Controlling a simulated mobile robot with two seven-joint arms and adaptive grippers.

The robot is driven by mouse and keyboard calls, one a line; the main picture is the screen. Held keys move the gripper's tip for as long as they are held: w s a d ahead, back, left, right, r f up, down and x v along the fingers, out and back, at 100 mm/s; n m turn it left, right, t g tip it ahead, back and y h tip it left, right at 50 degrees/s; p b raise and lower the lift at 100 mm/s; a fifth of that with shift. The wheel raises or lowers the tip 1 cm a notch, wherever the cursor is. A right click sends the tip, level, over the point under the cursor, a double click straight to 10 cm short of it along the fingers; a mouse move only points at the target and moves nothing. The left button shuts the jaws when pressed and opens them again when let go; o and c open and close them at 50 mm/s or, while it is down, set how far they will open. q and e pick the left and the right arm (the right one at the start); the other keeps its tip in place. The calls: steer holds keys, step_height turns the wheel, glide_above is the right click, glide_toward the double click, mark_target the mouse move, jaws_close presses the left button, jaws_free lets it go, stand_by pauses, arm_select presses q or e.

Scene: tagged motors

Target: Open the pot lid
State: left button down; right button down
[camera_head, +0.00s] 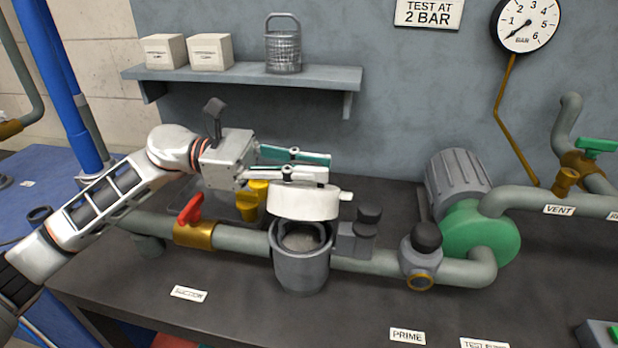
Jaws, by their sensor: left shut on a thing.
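The pot (302,270) is a grey cylinder set in the pipe line on the bench. Its mouth is partly uncovered, and a grey mesh-like inside shows. The lid (303,204) is a round off-white cap, raised above the pot over the back of its mouth. A small pale stub sticks out at its right. My left gripper (322,167) comes in from the left, just above the lid, and is shut on it. The exact contact is hidden behind the near finger. My right gripper is not in view.
A pipe with a red-handled valve (192,210) runs left of the pot. A shelf (240,75) hangs behind. The bench front is mostly clear.

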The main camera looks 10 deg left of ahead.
mark_target(312, 184)
arm_select(q)
steer(key=shift+w+n, duration=0.7)
steer(key=shift+w, duration=0.1)
steer(key=c, duration=2.2)
jaws_free()
steer(key=shift+o, duration=0.2)
steer(key=shift+r, duration=0.1)
step_height(312, 184, up, 10)
